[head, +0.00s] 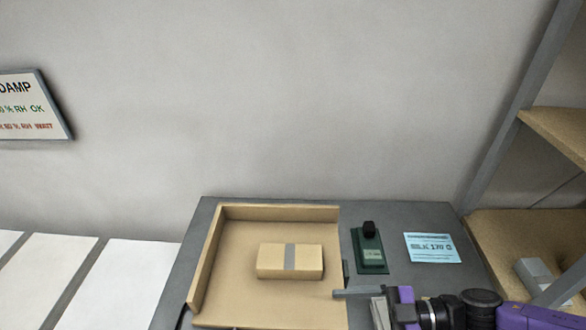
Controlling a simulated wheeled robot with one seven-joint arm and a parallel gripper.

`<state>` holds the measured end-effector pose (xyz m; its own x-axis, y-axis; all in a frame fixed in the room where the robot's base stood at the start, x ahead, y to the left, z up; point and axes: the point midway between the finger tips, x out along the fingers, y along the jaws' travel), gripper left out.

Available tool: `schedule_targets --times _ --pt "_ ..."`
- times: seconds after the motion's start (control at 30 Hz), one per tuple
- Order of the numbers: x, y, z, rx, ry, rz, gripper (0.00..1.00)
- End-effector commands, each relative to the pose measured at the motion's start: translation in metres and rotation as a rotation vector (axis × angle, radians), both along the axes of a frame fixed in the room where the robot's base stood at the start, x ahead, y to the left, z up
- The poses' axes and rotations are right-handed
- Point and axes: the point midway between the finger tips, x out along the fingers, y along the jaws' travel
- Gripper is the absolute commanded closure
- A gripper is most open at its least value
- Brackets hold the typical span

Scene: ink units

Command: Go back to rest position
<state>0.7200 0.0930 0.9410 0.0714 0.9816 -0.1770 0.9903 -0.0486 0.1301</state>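My gripper (360,304) is at the lower right, over the front of the grey table. It comes in from the right on my purple and black arm. One grey finger points left toward the right side of the tan tray (270,213). The lower part of the gripper is cut off by the frame edge, so its opening is unclear. No object shows held in it. A tan block with a grey band (290,262) lies inside the tray, apart from the gripper.
A green device with a black knob (370,250) and a blue card (431,247) lie on the grey table (400,216), right of the tray. Wooden shelves (500,225) with a grey post stand at right. White sheets (120,280) lie at left. A sign (32,105) hangs on the wall.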

Motion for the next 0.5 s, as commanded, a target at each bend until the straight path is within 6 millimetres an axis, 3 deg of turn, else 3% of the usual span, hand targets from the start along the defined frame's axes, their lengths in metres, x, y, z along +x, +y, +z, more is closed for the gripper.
schedule_targets --times 0.17,0.5 --pt "-0.026 0.015 -0.01 -0.03 -0.074 0.012 0.15" --pt "-0.08 -0.017 -0.028 -0.095 -0.137 -0.096 0.15"
